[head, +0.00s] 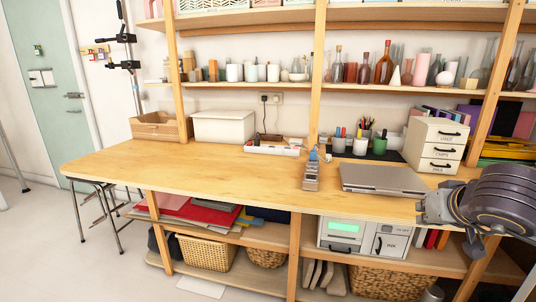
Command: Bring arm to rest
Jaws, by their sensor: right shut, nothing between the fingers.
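My right arm comes in from the right edge of the head view. My right gripper (432,208) is at its left end, shut and empty. It shows in front of the right part of the wooden worktop (150,172), just below and right of a closed silver laptop (383,179). I cannot tell whether it touches the worktop edge. My left gripper is not in view.
On the worktop are a drawer box (434,144), pen cups (360,146), a small grey device (311,176), a power strip (272,149), a white box (223,126) and a wooden crate (160,127). Baskets (207,252) sit below.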

